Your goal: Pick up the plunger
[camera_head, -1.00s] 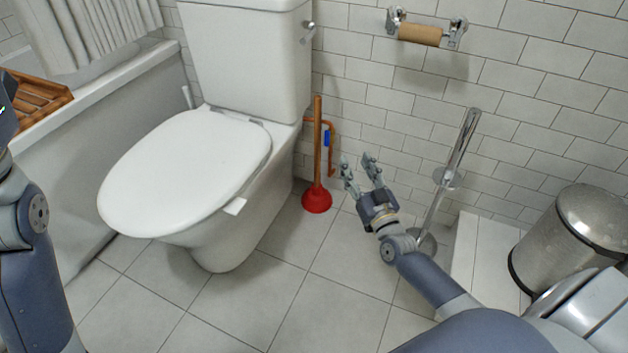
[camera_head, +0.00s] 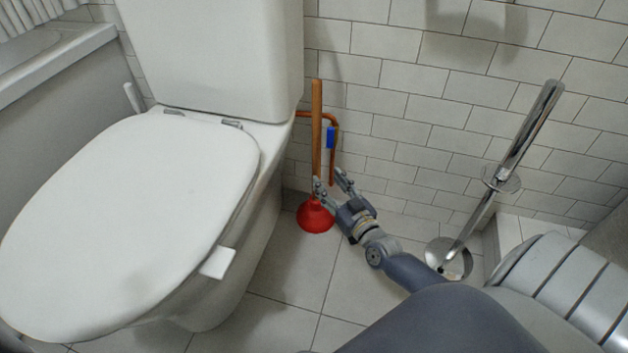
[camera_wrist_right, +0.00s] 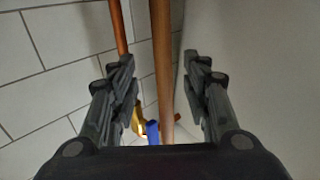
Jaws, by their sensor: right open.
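The plunger stands upright on the floor to the right of the toilet, with a red rubber cup (camera_head: 315,216) and a brown wooden handle (camera_head: 317,128). My right gripper (camera_head: 329,180) is open beside the lower handle, just above the cup. In the right wrist view, the plunger handle (camera_wrist_right: 162,70) runs between the two open fingers (camera_wrist_right: 158,75), with gaps showing on both sides. The cup is out of sight in that view. My left gripper is not in view.
The white toilet (camera_head: 140,210) stands close on the left. A copper pipe with a blue valve handle (camera_head: 331,138) is on the wall behind the plunger. A chrome brush stand (camera_head: 467,228) is to the right. Floor tiles (camera_head: 285,270) in front are clear.

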